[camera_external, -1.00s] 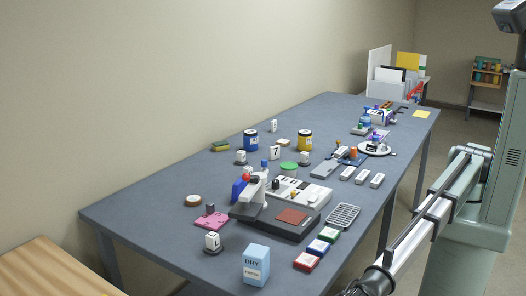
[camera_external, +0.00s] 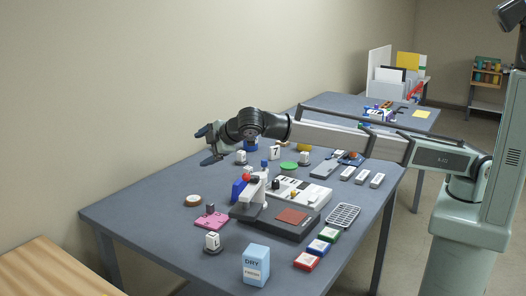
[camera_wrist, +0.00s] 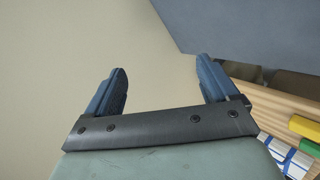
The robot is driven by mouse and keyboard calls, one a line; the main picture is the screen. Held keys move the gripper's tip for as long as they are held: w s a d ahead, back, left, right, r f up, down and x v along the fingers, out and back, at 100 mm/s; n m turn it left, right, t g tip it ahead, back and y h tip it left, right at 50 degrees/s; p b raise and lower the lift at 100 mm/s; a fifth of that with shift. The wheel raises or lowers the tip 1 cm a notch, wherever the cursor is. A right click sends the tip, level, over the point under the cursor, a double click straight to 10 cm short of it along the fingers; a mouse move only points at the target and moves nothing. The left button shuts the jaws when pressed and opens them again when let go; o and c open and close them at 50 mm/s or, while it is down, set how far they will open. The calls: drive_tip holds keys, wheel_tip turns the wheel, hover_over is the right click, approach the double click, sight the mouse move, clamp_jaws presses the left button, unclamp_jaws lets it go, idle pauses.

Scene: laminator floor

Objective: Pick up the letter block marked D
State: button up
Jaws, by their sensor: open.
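Several small white blocks with dark marks stand on the grey table (camera_external: 140,205). One (camera_external: 212,241) is at the near left on a dark round base. One marked 7 (camera_external: 275,153) is mid-table, with others to its left (camera_external: 241,157) and right (camera_external: 304,158). Except for the 7, the marks are too small to read, so I cannot tell which is D. My gripper (camera_external: 205,147) is over the table's far left side near the wall, beyond the near-left block. In the wrist view my gripper (camera_wrist: 162,68) is open, with nothing between its blue fingers.
A black-and-white device (camera_external: 298,193), a pink item (camera_external: 211,221), a blue-and-white DRY box (camera_external: 256,265) and red, blue and green boxes (camera_external: 318,247) crowd the table. The near left corner is clear. A wooden surface (camera_external: 50,272) stands at lower left.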

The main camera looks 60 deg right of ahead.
drive_tip(key=w+d+r+m+h, duration=0.1)
drive_tip(key=w+d+r+m, duration=0.15)
drive_tip(key=d, duration=0.35)
drive_tip(key=w+d+r+m+h, duration=0.1)
drive_tip(key=w+d+r+h, duration=0.15)
drive_tip(key=d, duration=0.45)
drive_tip(key=n+g+y, duration=0.3)
drive_tip(key=n+g, duration=0.4)
drive_tip(key=g, duration=0.4)
hover_over(248, 167)
wheel_tip(248, 167, down, 15)
drive_tip(key=f, duration=0.7)
drive_tip(key=shift+s+a, duration=0.1)
drive_tip(key=shift+s, duration=0.15)
drive_tip(key=shift+w+f, duration=0.2)
drive_tip(key=shift+f, duration=2.85)
drive_tip(key=c, duration=1.5)
